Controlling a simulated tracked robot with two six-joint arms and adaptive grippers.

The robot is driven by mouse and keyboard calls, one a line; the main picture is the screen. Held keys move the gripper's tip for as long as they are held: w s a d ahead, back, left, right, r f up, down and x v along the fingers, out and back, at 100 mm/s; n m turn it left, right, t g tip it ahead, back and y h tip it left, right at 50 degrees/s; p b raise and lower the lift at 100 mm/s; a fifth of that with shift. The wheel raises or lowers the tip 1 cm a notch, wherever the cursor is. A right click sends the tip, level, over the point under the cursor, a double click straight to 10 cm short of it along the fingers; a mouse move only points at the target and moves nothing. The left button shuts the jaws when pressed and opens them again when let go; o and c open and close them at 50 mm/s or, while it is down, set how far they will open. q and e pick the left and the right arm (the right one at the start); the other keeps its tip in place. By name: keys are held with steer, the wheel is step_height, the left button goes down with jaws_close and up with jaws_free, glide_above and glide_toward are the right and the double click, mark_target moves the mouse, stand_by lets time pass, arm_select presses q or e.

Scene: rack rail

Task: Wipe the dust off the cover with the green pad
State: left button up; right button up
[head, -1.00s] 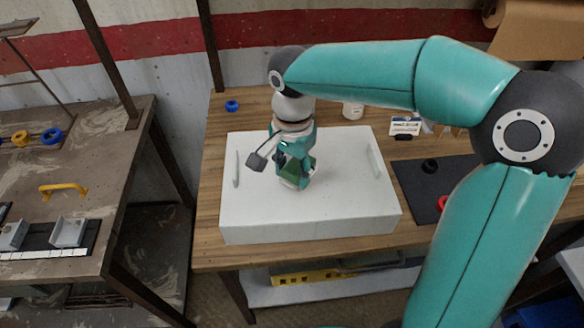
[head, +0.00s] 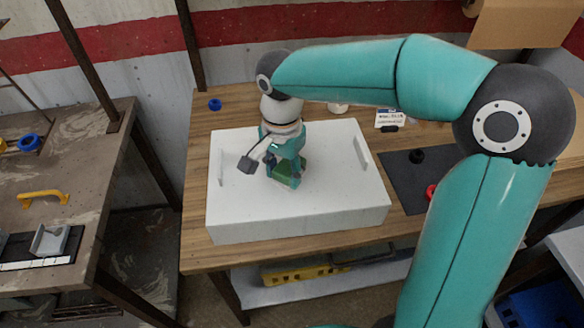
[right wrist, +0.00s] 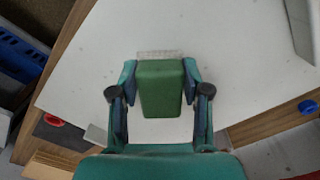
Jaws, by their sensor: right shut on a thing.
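The cover (head: 335,195) is a large white, box-like block with a flat top and a raised handle strip near each side. My right gripper (head: 285,176) points down over the middle of its top. It is shut on the green pad (right wrist: 161,88), whose sides lie between the two fingers in the right wrist view. A pale, see-through strip (right wrist: 160,54) shows at the pad's far edge. The pad is low at the cover's top; whether it touches is hard to tell. Faint specks show on the white surface in the wrist view. My left gripper is not in view.
The cover lies on a wooden table (head: 200,190). A dark mat (head: 405,185) with a black ring and a red ring is to its right. A blue ring (head: 215,104) is behind it. A brown bench (head: 95,150) with a yellow handle (head: 43,199) stands left, across a gap.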

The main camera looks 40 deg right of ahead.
steer(key=shift+w+a, duration=0.15)
steer(key=shift+a, duration=0.3)
step_height(320, 180, up, 4)
steer(key=p, duration=0.3)
step_height(320, 180, up, 2)
steer(key=shift+w+r+p, duration=0.1)
steer(key=shift+p, duration=0.85)
steer(key=shift+r+p, duration=0.75)
steer(key=shift+r, duration=0.15)
steer(key=shift+f, duration=0.1)
